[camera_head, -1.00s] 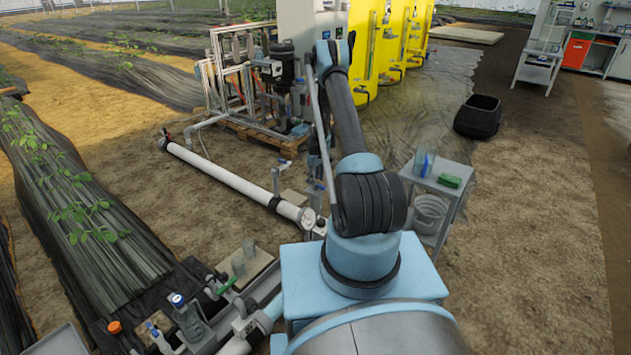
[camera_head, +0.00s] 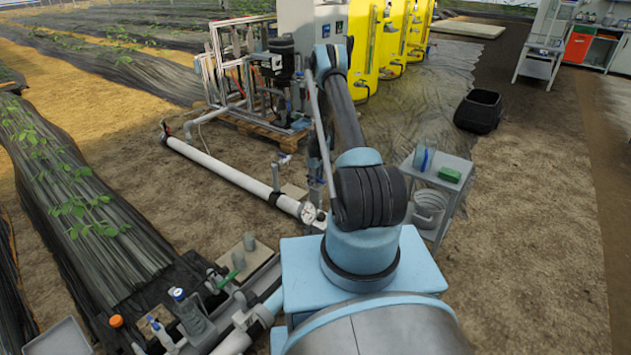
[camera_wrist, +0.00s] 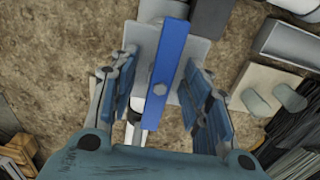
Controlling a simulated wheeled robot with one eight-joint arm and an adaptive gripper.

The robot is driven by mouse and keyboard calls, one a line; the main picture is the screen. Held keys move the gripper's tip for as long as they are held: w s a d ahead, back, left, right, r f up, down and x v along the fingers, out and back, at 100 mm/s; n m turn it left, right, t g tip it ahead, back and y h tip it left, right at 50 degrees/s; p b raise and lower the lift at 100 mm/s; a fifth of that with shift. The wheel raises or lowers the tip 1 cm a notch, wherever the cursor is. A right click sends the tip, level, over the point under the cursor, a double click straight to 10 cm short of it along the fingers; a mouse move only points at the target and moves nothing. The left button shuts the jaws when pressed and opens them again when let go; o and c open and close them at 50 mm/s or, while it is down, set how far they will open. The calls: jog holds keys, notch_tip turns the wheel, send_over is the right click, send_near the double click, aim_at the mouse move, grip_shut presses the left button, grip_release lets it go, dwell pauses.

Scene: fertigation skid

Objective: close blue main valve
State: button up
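My gripper (camera_wrist: 160,57) is open, with one finger on each side of the handle. A gap shows between the handle and each finger, and I cannot tell the depth between them. In the head view my arm hides the handle, and I cannot make out the gripper clearly.
A white pipe (camera_head: 235,177) with a round gauge (camera_head: 308,212) runs beside my arm. A grey cart (camera_head: 442,172) stands at right. The pump skid (camera_head: 250,80) and yellow tanks (camera_head: 393,35) stand behind. Bottles and a green-handled valve (camera_head: 229,279) are at lower left. Bare soil lies right.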

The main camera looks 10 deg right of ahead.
grip_shut()
jog(key=m, duration=0.4)
jog(key=shift+m, duration=0.3)
jog(key=m, duration=0.9)
jog(key=shift+m, duration=0.4)
jog(key=m, duration=0.5)
jog(key=shift+o, duration=0.2)
grip_release()
jog(key=shift+f, duration=0.15)
